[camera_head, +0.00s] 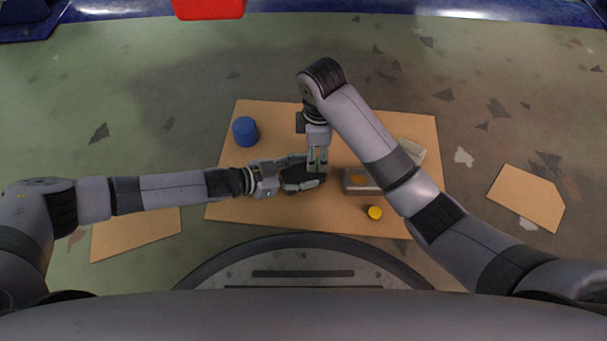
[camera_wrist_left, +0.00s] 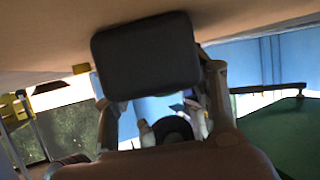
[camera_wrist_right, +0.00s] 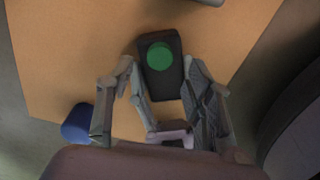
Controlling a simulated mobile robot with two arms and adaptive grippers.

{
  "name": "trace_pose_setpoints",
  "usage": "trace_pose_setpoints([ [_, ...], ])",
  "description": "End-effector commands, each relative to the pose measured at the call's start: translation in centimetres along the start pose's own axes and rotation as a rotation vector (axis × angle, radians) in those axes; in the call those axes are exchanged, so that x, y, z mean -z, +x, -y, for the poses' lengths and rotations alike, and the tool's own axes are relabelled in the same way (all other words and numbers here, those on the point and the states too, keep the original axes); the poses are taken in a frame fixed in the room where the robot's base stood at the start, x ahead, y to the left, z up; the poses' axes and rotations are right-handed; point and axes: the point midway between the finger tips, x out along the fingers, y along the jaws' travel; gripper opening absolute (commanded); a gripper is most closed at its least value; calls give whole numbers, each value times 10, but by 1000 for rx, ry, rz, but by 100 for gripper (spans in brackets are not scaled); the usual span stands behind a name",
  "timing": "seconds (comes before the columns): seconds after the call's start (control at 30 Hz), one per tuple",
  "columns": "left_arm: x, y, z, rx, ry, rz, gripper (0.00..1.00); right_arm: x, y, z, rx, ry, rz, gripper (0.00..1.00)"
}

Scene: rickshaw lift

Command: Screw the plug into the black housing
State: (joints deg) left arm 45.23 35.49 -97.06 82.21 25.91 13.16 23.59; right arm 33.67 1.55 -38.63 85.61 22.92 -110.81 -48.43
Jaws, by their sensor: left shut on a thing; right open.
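The black housing (camera_wrist_right: 173,84) lies between the fingertips of my left gripper (camera_head: 305,178), low over the middle of the board. A round green plug (camera_wrist_right: 159,57) shows on the housing's top face; how deep it sits I cannot tell. In the left wrist view the housing (camera_wrist_left: 146,55) is a dark rounded block gripped by my left fingers. My right gripper (camera_head: 318,160) points down beside the housing. Its fingers are apart with nothing between them, and it looks close to the housing, though contact is not clear. In the head view the plug is hidden.
A blue cylinder (camera_head: 245,131) stands at the board's left. To the right are a metal tray (camera_head: 352,187) with something orange, a yellow round piece (camera_head: 375,212) and a pale tray (camera_head: 414,152). My right forearm crosses the right half of the board. The board's (camera_head: 240,205) front left is bare.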

Motion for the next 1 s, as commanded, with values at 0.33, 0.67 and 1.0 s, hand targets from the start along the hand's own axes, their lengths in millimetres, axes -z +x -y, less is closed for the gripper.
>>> trace_pose_setpoints([
  [0.33, 0, 0, 0, 0, -1, 0, 0, 0, 0, 0, 0, 0, 0, 69],
  [0.67, 0, 0, 0, 0, -1, 0, 0, 0, -6, -1, -2, 0, 0, 69],
  [1.0, 0, 0, 0, 0, -1, 0, 0, -1, -53, -4, -14, -4, 2, 69],
])
